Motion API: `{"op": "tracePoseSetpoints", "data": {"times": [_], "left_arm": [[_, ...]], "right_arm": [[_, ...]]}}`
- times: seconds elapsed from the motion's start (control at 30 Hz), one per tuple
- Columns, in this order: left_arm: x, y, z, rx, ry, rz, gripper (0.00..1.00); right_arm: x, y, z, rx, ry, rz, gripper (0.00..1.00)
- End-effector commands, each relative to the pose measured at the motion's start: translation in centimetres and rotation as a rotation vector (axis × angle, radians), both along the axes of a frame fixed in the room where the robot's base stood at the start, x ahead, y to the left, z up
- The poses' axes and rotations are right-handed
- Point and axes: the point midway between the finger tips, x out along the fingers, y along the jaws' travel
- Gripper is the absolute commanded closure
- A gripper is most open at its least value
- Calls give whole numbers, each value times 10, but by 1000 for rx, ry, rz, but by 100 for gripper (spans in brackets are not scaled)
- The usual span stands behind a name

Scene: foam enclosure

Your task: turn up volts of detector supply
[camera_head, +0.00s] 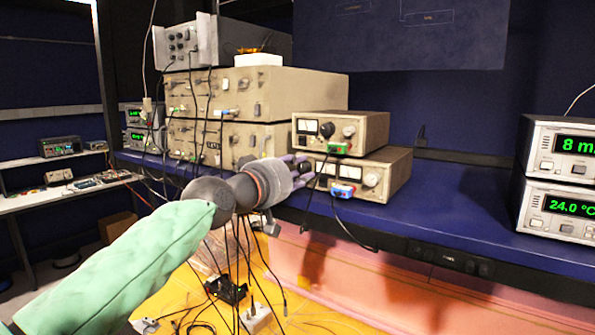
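Two beige power supplies are stacked on the blue bench in the middle of the head view. The upper supply (365,128) has a dark meter, knobs and a green plug on its front. The lower supply (385,172) has knobs, a light meter and a blue plug on its front. Their labels are too small to read, so I cannot tell which is the detector supply. My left gripper (299,170) reaches in from the left to the left end of the lower supply's front, at a dark knob (304,167). I cannot tell whether its fingers touch or grip the knob. My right gripper is out of view.
Larger beige rack units (290,92) stand left of the supplies, with a grey instrument (184,46) on top. Black cables hang in front near my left arm. Digital readouts (576,146) showing 8 m and 24.0 °C stand at right. The blue bench (460,215) between is clear.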

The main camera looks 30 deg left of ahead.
Motion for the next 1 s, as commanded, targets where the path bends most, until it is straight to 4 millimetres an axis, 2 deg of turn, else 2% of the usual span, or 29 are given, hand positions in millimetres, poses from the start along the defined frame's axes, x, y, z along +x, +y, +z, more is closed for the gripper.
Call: {"op": "tracePoseSetpoints", "data": {"times": [0.33, 0.47, 0.67, 1.0], "left_arm": [[-1, 0, 1, -1, -3, 1, 52], [-6, 1, 2, -1, -4, 1, 52], [-35, 3, 3, -1, -6, 2, 52], [-97, 6, 3, -1, -3, 2, 52]], "right_arm": [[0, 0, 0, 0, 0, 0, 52], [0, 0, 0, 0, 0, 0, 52], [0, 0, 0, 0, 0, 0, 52], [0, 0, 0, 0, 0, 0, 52]]}}
